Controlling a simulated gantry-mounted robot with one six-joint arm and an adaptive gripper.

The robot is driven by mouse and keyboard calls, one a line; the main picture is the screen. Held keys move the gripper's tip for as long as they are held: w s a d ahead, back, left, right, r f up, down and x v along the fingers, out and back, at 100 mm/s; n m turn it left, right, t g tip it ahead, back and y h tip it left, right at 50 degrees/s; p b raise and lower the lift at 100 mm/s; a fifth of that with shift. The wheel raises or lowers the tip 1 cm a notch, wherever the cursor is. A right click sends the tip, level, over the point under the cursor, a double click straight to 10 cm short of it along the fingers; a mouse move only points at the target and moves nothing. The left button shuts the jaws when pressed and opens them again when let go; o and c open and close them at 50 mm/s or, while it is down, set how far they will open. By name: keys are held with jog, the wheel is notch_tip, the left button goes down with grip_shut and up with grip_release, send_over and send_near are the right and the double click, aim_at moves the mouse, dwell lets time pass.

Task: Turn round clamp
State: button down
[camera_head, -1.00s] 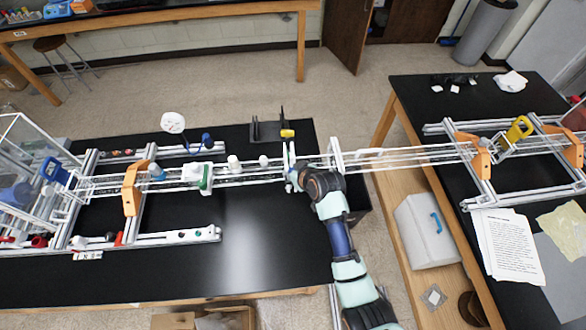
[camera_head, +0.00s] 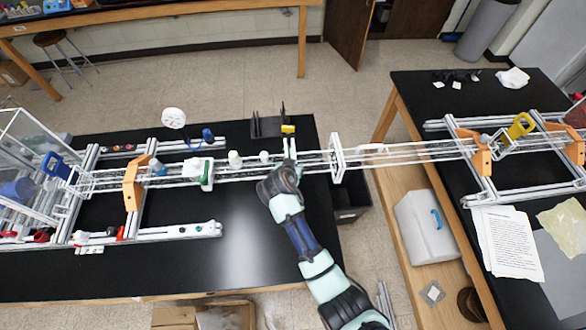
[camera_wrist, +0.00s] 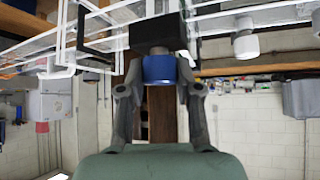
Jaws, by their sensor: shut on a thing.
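The round clamp shows in the wrist view as a blue cylinder (camera_wrist: 160,68) under a dark block (camera_wrist: 158,34). My gripper (camera_wrist: 159,86) reaches it from below in that picture, with one finger on each side, and is shut on it. In the head view my gripper (camera_head: 283,167) is at the front side of the long rails, by a white upright with a yellow top (camera_head: 288,129). The wrist hides the clamp in the head view, and the wrist view does not show how far it is turned.
Long clear rails (camera_head: 400,152) run from the left bench to the right bench across a gap. A white frame plate (camera_head: 337,158) stands on them just right of my gripper. An orange bracket (camera_head: 132,188) is further left. The black benchtop (camera_head: 250,240) in front is mostly clear.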

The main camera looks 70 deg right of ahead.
jog(key=shift+m, duration=0.3)
jog(key=c, duration=0.8)
grip_release()
jog(key=shift+o, duration=0.2)
jog(key=v, duration=1.2)
jog(key=shift+w, duration=0.15)
jog(key=shift+f, duration=0.1)
